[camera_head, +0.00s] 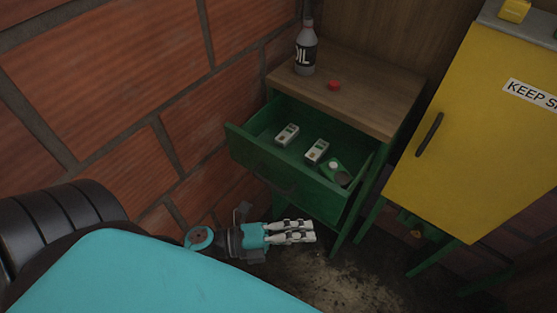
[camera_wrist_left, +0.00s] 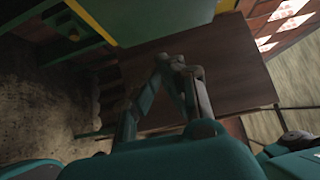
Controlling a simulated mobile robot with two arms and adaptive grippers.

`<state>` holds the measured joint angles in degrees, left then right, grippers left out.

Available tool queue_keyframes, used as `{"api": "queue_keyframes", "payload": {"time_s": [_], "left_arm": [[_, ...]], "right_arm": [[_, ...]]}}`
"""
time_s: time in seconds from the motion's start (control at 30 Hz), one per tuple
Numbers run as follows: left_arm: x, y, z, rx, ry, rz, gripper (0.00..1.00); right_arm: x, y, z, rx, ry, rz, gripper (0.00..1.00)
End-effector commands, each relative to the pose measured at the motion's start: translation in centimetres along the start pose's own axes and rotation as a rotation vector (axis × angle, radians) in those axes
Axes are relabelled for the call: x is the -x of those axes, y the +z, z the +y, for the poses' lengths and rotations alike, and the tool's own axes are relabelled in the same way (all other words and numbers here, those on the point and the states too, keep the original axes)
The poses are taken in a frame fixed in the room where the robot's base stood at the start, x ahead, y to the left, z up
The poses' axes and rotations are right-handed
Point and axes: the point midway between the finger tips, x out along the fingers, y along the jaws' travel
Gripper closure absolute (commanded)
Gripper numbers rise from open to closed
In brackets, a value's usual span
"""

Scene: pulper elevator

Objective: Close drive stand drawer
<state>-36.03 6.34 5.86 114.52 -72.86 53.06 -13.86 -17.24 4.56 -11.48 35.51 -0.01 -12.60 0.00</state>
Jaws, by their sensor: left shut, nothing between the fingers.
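The green drive stand (camera_head: 408,128) has a wooden top and stands against the brick wall. Its green drawer (camera_head: 280,168) is pulled well out toward me. Two small pale boxes and a green item with round parts lie inside it. My left gripper (camera_head: 312,232) is shut and empty, its white fingers pointing right. In the head view it appears below the drawer front; I cannot tell whether they touch. In the left wrist view its fingertips (camera_wrist_left: 180,64) are together before a brown surface, with green frame parts at the upper left. My right gripper is not in view.
A dark bottle (camera_head: 306,50) and a red cap (camera_head: 334,85) are on the stand's top. A yellow cabinet (camera_head: 470,130) on green legs stands close on the right. The brick wall (camera_head: 110,70) is on the left. Bare dirty floor (camera_head: 340,285) lies below the drawer.

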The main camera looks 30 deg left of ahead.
Motion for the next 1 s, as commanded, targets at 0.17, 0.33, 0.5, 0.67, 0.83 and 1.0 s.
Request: {"api": "queue_keyframes", "payload": {"time_s": [0.17,0.33,0.5,0.67,0.83,1.0], "left_arm": [[-2.3,1.7,-0.1,-0.002,-0.002,-0.001,1.0],[-3.3,2.7,0.0,0.0,0.0,-0.001,1.0],[-3.5,2.9,0.0,0.001,0.0,-0.001,1.0],[-3.4,2.9,0.0,0.001,0.0,-0.001,1.0],[-3.6,3.0,0.0,0.0,0.0,0.0,1.0],[-4.7,4.2,-0.1,-0.002,0.0,0.0,1.0]], "right_arm": [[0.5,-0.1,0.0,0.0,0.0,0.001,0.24],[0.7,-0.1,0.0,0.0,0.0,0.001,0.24],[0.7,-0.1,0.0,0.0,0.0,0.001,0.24],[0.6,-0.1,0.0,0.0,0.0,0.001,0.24],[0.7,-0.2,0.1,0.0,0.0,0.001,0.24],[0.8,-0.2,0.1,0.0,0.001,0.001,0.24]]}}
